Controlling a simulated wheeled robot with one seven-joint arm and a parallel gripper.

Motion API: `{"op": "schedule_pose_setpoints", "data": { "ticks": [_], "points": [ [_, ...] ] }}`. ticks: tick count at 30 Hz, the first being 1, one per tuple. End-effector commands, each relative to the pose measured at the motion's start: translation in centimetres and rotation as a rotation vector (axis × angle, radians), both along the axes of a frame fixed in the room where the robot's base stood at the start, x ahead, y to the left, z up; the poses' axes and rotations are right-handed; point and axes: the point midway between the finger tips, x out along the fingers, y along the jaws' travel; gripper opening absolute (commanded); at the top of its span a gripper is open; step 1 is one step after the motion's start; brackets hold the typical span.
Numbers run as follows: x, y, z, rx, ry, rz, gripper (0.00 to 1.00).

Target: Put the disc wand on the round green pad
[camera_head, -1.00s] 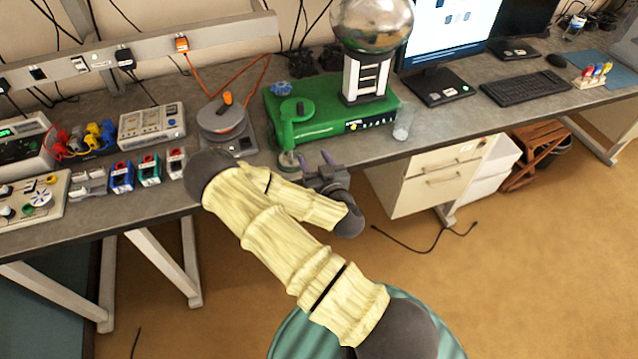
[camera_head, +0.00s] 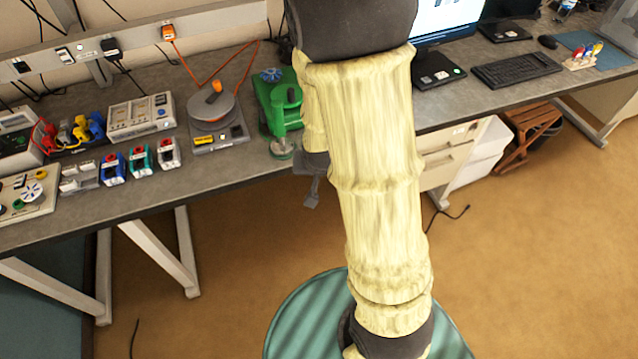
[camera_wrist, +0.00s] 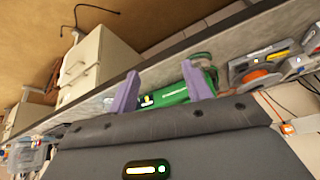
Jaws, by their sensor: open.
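A grey disc with an upright orange handle (camera_head: 213,97), which looks like the disc wand, sits on a grey square base on the bench. In the wrist view it shows at the right (camera_wrist: 262,77). A small round greenish pad (camera_head: 282,149) lies near the bench's front edge, below a green apparatus (camera_head: 268,105); I cannot tell its colour surely. My gripper (camera_wrist: 160,72) has two purple fingers standing apart, with nothing held between them. The green apparatus shows beyond them.
A keyboard (camera_head: 516,68) lies at the right. White drawers (camera_head: 445,160) stand under the bench. The floor in front is open.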

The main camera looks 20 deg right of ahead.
Motion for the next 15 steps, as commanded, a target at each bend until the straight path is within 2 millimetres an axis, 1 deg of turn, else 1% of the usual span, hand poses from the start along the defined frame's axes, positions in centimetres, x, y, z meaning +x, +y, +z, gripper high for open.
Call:
{"op": "schedule_pose_setpoints", "data": {
  "ticks": [1, 3, 6, 9, 12, 15],
  "points": [
    [-1.0, 0.5, 1.3, 0.010, 0.027, 0.036, 0.49],
    [-2.6, 1.3, 2.7, 0.014, 0.082, 0.100, 0.49],
    [-5.3, 2.2, 4.6, 0.010, 0.157, 0.194, 0.49],
    [-7.5, 2.7, 6.1, -0.002, 0.218, 0.270, 0.49],
    [-8.9, 3.0, 6.8, -0.012, 0.255, 0.316, 0.49],
    [-9.4, 3.0, 7.0, -0.015, 0.269, 0.328, 0.49]
  ]
}}
